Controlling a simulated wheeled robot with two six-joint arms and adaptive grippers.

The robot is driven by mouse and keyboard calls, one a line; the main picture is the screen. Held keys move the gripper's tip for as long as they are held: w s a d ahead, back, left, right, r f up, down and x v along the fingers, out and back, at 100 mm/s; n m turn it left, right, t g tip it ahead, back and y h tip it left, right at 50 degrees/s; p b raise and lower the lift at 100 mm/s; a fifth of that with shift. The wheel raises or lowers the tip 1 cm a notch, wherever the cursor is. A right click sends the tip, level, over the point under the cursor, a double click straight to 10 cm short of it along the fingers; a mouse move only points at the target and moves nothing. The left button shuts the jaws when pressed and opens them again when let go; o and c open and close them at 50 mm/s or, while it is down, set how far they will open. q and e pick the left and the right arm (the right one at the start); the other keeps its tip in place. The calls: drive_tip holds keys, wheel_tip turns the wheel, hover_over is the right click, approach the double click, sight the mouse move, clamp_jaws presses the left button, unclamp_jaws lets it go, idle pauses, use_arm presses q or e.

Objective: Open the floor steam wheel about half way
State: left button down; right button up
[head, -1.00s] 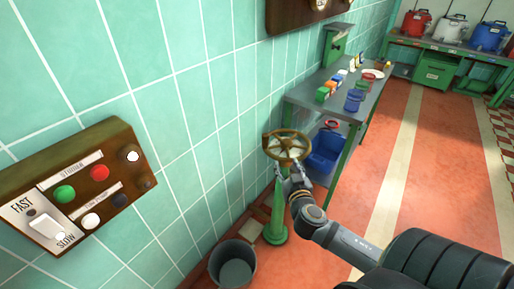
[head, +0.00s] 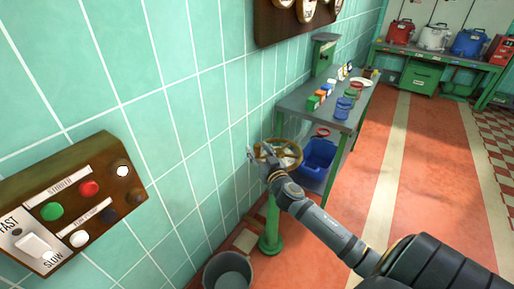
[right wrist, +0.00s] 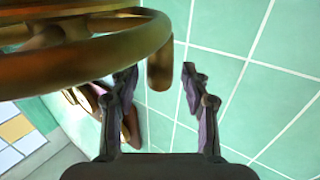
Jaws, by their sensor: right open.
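The steam wheel (head: 289,150) is a brass-coloured handwheel on top of a green floor post (head: 270,228), close to the tiled wall. My right gripper (head: 258,152) is at the wheel's left side in the head view, partly covering its rim. In the right wrist view the wheel's thick rim (right wrist: 90,55) fills the upper left. A short brown peg (right wrist: 160,68) hangs from the rim between the open fingers of my right gripper (right wrist: 159,80), with gaps visible on both sides. I cannot tell how far the wheel is turned. My left gripper is out of view.
A grey bucket (head: 228,272) stands left of the post. A green workbench (head: 318,112) with jars and a blue crate (head: 319,158) below is just behind the wheel. A wall control box (head: 72,203) is at left. Red floor at right is clear.

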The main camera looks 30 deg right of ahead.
drive_tip(key=shift+w+d, duration=0.1)
drive_tip(key=shift+w, duration=0.7)
clamp_jaws()
